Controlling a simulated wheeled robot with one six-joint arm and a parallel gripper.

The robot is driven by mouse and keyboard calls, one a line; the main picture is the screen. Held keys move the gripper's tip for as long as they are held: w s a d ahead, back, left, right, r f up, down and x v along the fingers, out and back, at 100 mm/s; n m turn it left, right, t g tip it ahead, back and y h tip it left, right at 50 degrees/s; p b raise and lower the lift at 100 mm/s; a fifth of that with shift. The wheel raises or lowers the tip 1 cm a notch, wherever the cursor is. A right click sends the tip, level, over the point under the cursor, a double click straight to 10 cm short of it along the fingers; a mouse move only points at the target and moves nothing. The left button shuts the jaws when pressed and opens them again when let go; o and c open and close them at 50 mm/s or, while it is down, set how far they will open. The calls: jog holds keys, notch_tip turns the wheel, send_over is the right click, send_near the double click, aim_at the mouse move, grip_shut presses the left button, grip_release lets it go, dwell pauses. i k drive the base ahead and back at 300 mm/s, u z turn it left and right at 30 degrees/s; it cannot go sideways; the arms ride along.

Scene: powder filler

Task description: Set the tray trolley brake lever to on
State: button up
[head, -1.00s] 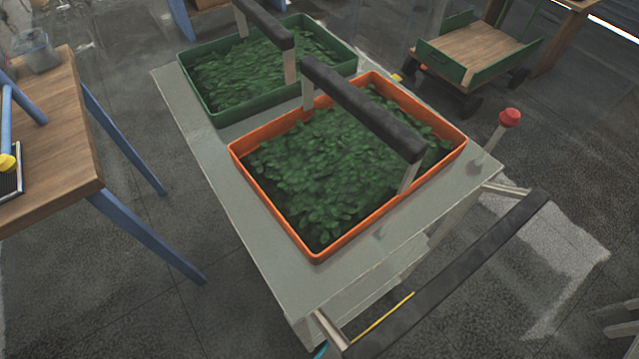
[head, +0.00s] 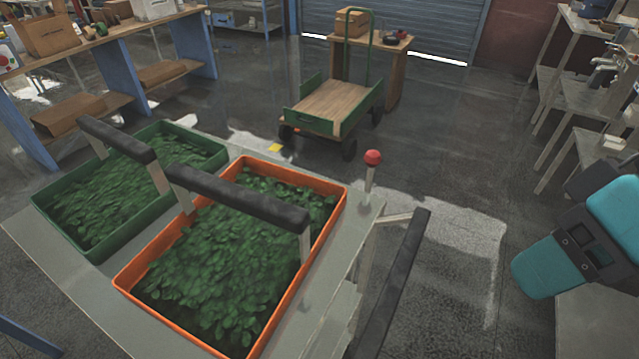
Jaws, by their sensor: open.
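The brake lever is a pale stalk with a red knob (head: 373,158), at the far right corner of the tray trolley (head: 330,290) in the head view. It stands nearly upright, leaning slightly right at the top. No on or off marking is readable. The trolley carries an orange tray (head: 128,283) and a green tray (head: 205,150), both full of leafy plants. A teal and dark part of my arm (head: 548,268) shows at the right edge, well apart from the lever. My gripper's fingers are not in view.
The trolley's black push handle (head: 400,280) runs along its right side, near the lever. A green flatbed cart (head: 335,105) stands behind. Benches stand at the left and a grey rack (head: 575,95) at the right. The floor between lever and rack is clear.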

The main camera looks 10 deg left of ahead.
aim_at(373, 158)
jog(key=z, duration=0.75)
jog(key=k, duration=0.9)
jog(key=u, duration=1.35)
jog(key=i, duration=0.5)
jog(key=u, duration=0.05)
